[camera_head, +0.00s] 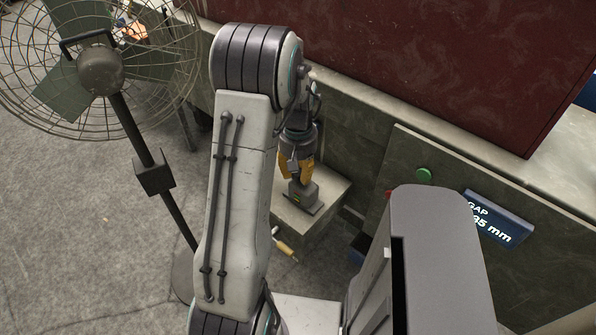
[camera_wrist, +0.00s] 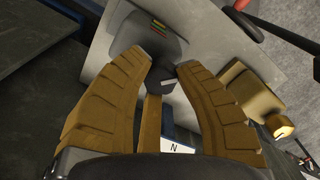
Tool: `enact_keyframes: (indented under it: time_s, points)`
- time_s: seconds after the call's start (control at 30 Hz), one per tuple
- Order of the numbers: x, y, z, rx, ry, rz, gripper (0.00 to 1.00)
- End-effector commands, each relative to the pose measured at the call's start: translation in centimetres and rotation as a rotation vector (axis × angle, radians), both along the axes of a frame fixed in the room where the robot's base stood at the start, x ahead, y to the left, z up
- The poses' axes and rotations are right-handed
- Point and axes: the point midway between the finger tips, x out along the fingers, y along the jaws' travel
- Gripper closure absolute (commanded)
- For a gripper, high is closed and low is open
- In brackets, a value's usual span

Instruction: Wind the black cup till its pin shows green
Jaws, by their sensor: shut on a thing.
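My gripper (camera_head: 296,172) has yellow fingers and points down over a small pale ledge (camera_head: 328,190). In the wrist view my gripper (camera_wrist: 163,68) is shut on a dark piece, which looks like the black cup (camera_wrist: 160,87); the fingers hide most of it. Under it is a grey block-like body (camera_wrist: 135,32), which also shows on the ledge in the head view (camera_head: 304,196). It carries a small strip of red, yellow and green marks (camera_wrist: 159,26). I cannot make out which colour the pin shows.
A caged fan (camera_head: 100,72) stands at left. A big dark red stack (camera_head: 420,60) lies on the grey machine. A yellow-handled tool (camera_head: 285,247) lies below the ledge.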

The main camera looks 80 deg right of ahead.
Motion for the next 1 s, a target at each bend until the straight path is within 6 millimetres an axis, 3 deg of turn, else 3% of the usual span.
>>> enact_keyframes:
  time_s: [0.4, 0.77, 0.8, 1.0]
  points:
    - [0.01, 0.1, -0.26, 0.004, 0.0, -0.307, 1.0]
    - [0.01, 0.13, -0.21, 0.005, 0.0, -0.33, 1.0]
    - [0.02, 0.14, -0.21, 0.005, 0.0, -0.33, 0.67]
    - [0.01, 0.09, -0.15, 0.004, 0.0, -0.33, 0.49]
